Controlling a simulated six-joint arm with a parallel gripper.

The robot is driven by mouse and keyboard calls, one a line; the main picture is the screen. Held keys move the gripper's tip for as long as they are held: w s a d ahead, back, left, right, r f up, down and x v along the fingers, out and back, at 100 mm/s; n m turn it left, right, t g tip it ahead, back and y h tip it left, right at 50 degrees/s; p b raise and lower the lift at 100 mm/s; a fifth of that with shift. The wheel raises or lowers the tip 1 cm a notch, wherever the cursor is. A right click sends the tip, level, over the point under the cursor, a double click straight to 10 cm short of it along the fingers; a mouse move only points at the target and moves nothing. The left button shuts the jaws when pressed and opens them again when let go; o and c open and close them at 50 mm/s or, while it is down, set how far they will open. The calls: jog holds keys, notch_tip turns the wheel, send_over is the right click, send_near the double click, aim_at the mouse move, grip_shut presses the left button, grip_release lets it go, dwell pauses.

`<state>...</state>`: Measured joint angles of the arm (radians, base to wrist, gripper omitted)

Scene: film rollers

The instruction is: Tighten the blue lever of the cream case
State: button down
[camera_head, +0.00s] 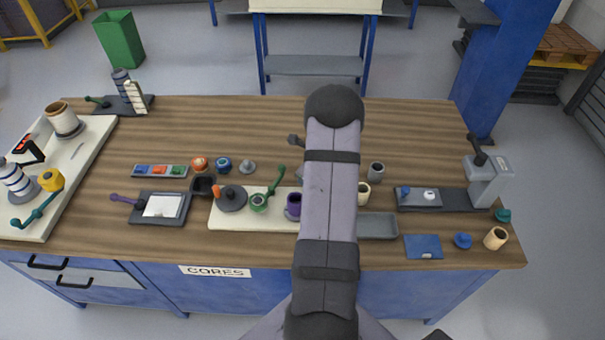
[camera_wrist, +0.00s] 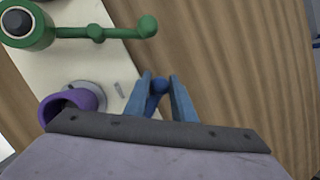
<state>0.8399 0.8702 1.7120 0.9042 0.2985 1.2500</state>
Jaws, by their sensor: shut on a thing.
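The cream case (camera_head: 225,220) is a long pale slab near the middle of the table; it also shows in the wrist view (camera_wrist: 85,52). In the wrist view, a blue lever (camera_wrist: 160,86) shows as a rounded knob between the two fingers of my gripper (camera_wrist: 160,80), at the case's edge. My gripper is shut on this knob. The rest of the lever is hidden behind the fingers and mount. In the head view my arm covers the lever and my gripper.
On the case, a green lever (camera_head: 272,188) stands left of a purple cup (camera_head: 293,206). In the wrist view, the purple cup (camera_wrist: 75,103) is close to my left finger. A grey tray (camera_head: 378,227) lies to the right.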

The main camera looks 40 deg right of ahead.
jog(key=d+m+p, duration=0.1)
jog(key=p, duration=0.1)
jog(key=m+h+p, duration=0.1)
jog(key=shift+s+d+r+m+p, duration=0.15)
jog(key=shift+d+r+m+p, duration=0.2)
jog(key=shift+m+p, duration=0.05)
jog(key=m+p, duration=0.1)
jog(key=p, duration=0.1)
jog(key=d+m+g+h+p, duration=0.1)
jog(key=p, duration=0.1)
jog(key=shift+s+d+m, duration=0.25)
jog(key=shift+s+m, duration=0.05)
jog(key=m+p, duration=0.1)
jog(key=p, duration=0.1)
jog(key=d+p, duration=0.1)
jog(key=shift+s+f+m+g+h+p, duration=0.1)
jog(key=shift+s+m+g+h+p, duration=0.2)
jog(key=shift+m+p, duration=0.1)
jog(key=shift+s+d+f+m+p, duration=0.25)
jog(key=shift+m+p, duration=0.25)
jog(key=shift+p, duration=0.35)
jog(key=shift+d, duration=0.1)
jog(key=c, duration=1.5)
grip_release()
jog(key=shift+r, duration=0.2)
